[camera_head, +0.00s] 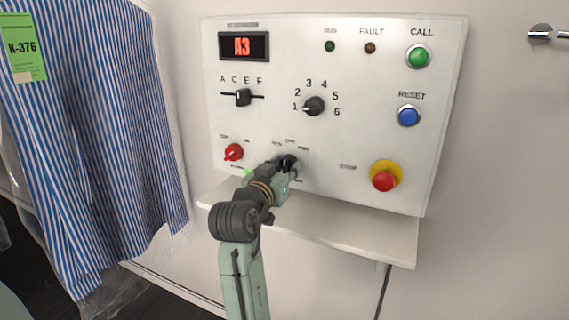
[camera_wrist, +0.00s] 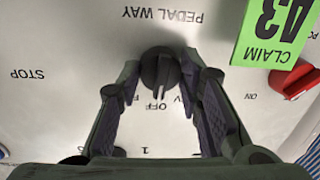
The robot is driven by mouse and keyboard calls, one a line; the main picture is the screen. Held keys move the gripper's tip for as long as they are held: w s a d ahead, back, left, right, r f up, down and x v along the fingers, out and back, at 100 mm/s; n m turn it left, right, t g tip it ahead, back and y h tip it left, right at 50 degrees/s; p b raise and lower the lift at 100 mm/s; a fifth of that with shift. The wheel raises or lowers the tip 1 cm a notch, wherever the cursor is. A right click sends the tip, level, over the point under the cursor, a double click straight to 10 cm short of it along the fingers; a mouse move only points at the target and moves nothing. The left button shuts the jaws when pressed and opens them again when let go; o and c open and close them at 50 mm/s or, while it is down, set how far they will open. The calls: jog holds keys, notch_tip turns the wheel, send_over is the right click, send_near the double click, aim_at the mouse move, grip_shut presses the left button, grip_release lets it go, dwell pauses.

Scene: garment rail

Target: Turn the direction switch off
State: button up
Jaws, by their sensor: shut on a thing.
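A red switch (camera_head: 233,152) sits left of my gripper, with a green claim tag (camera_wrist: 276,32) close by. A red stop button (camera_head: 384,180) is on the right. A shelf (camera_head: 340,225) juts out below the panel. A striped shirt (camera_head: 100,150) hangs left.

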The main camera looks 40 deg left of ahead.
jog(key=shift+n, duration=0.5)
jog(key=o, duration=1.2)
jog(key=shift+c, duration=0.2)
jog(key=shift+s, duration=0.1)
jog(key=v, duration=1.1)
jog(key=shift+s, duration=0.4)
jog(key=shift+d+r, duration=0.1)
